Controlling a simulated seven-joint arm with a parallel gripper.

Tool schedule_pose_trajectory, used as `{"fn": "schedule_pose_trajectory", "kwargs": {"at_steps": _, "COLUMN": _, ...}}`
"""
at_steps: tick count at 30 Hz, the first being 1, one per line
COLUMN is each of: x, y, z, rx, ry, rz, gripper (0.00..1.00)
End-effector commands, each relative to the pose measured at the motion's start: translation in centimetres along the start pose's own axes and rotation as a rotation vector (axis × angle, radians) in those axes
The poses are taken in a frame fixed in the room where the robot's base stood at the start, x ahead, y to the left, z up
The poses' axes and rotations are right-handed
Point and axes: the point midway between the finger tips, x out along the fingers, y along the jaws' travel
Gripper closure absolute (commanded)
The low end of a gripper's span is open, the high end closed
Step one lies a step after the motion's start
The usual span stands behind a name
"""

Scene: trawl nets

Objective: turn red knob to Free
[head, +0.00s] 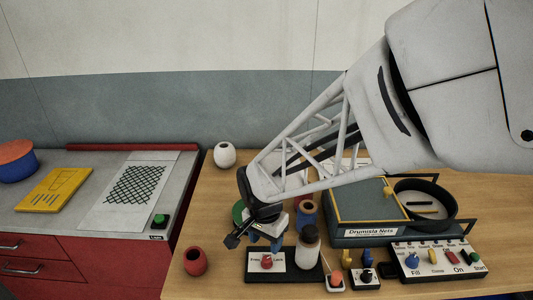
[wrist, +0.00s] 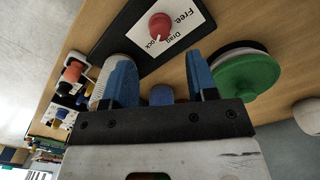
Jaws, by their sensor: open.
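The red knob (head: 267,260) sits on a white label plate set on a dark base (head: 285,268) at the table's front. In the wrist view the red knob (wrist: 160,25) is near the top, with "Free" and two other words, partly hidden, beside it. A pale mark shows at the knob's lower edge; I cannot tell surely which word it points at. My gripper (head: 266,240) is just behind and above the knob in the head view. In the wrist view my gripper (wrist: 160,72) has its blue fingers spread, apart from the knob.
A white bottle (head: 308,248) stands close right of the knob, and shows beside the left finger in the wrist view (wrist: 99,88). A green round object (wrist: 243,75) lies at the other side. A red jar (head: 195,261) stands left. A control panel (head: 437,260) is at right.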

Motion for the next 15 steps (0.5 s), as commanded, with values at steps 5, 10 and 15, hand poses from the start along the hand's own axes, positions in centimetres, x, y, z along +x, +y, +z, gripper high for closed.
{"fn": "schedule_pose_trajectory", "kwargs": {"at_steps": 5, "x": 1.7, "y": 0.1, "z": 0.0, "rx": 0.000, "ry": -0.001, "rz": 0.002, "gripper": 0.47}}
{"fn": "schedule_pose_trajectory", "kwargs": {"at_steps": 10, "x": 3.7, "y": 0.0, "z": 0.0, "rx": 0.000, "ry": -0.001, "rz": 0.002, "gripper": 0.47}}
{"fn": "schedule_pose_trajectory", "kwargs": {"at_steps": 15, "x": 5.7, "y": 0.0, "z": 0.0, "rx": 0.000, "ry": -0.001, "rz": 0.002, "gripper": 0.47}}
